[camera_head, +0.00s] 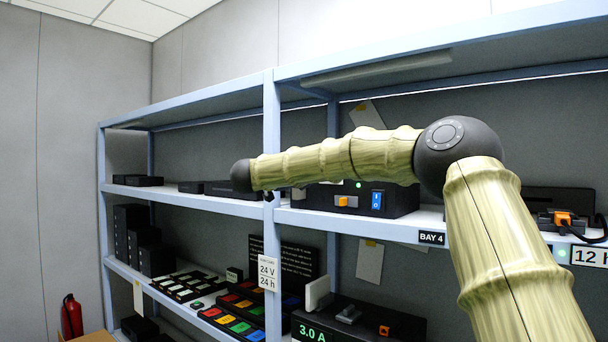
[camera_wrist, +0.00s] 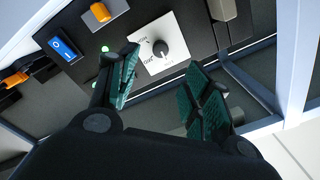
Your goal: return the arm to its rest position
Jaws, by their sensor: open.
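My arm (camera_head: 340,158), bamboo-patterned with dark joints, reaches across the head view toward the blue shelf rack (camera_head: 273,130). Its wrist end is near the rack's upright, and the gripper is largely hidden there. In the wrist view my gripper (camera_wrist: 165,82) is open, with two teal-padded fingers and nothing held. A black knob on a white dial plate (camera_wrist: 160,50) shows in the gap beyond the fingertips; no contact is visible. The black control box (camera_head: 408,200) on the upper shelf carries an orange button (camera_wrist: 101,11) and a blue rocker switch (camera_wrist: 63,48).
Pale blue uprights and shelf edges (camera_head: 200,202) lie close around my wrist. The lower shelf holds a panel of coloured buttons (camera_head: 238,318) and black boxes (camera_head: 130,230). A cabled device with an orange part (camera_head: 562,218) sits at right. A fire extinguisher (camera_head: 71,316) stands at left.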

